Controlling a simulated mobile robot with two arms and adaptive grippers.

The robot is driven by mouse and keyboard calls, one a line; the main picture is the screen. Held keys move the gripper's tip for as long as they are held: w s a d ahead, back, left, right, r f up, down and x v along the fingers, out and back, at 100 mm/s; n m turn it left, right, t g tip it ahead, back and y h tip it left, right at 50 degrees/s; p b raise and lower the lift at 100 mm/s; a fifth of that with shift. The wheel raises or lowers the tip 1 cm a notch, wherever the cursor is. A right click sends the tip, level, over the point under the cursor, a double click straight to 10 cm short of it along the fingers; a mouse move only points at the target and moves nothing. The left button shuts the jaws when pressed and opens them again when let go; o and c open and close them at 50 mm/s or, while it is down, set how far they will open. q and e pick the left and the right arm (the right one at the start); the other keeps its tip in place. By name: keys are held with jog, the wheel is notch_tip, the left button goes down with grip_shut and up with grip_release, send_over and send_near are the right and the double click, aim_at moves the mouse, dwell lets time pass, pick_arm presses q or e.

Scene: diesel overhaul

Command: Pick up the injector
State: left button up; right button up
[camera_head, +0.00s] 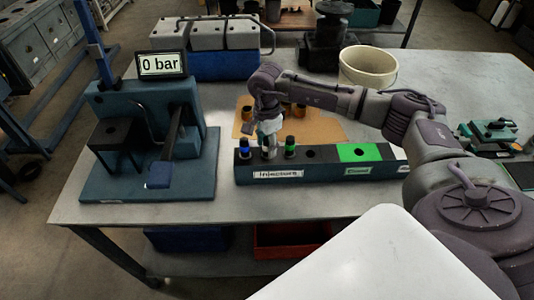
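A dark teal rack (320,172) labelled "Injectors" stands on the grey table. An injector with a blue band (244,147) stands upright in its left end. An injector with a green band (291,147) stands upright farther right. My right gripper (268,143) points down between these two, low over the rack. Its fingers are small and blurred here. I cannot tell whether they are open or shut, or whether an injector is between them. My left gripper is not in view.
A teal test stand (150,130) with a "0 bar" display (162,64) is at the left. A cream bucket (368,68) stands behind my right arm. A tan mat (318,128) with small brass-coloured parts lies behind the rack. The table front is clear.

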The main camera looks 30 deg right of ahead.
grip_shut()
jog(key=shift+r, duration=0.1)
jog(key=shift+w+d+r, duration=0.1)
jog(key=shift+r, duration=0.25)
notch_tip(320, 180, up, 17)
jog(key=b, duration=0.5)
jog(key=shift+r, duration=0.1)
